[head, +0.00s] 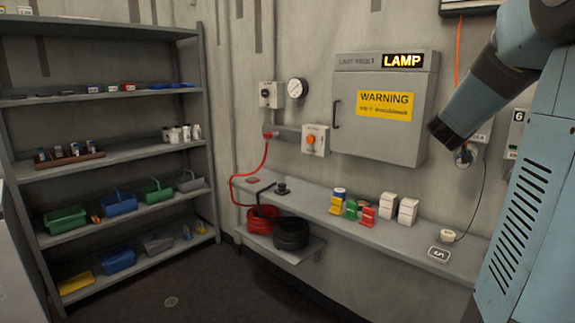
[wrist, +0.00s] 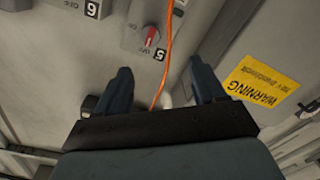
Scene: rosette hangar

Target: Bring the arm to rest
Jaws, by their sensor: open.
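My arm (head: 490,85) comes in from the upper right in the head view, its blue-grey links bent down and to the left. My gripper shows in the wrist view (wrist: 160,85) with its two dark fingers spread apart and nothing between them. In the head view the dark end of the arm is in front of the wall, just right of the grey lamp cabinet (head: 345,80). An orange cable (wrist: 167,50) runs behind the gap between the fingers; I cannot tell how far behind.
A wall shelf (head: 330,207) below the cabinet carries small boxes and tins. Red and black cable coils (head: 291,233) lie on a lower ledge. A shelving rack (head: 125,167) with bins stands at left. A switch numbered 5 (wrist: 150,40) is near the fingers. Floor at lower left is clear.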

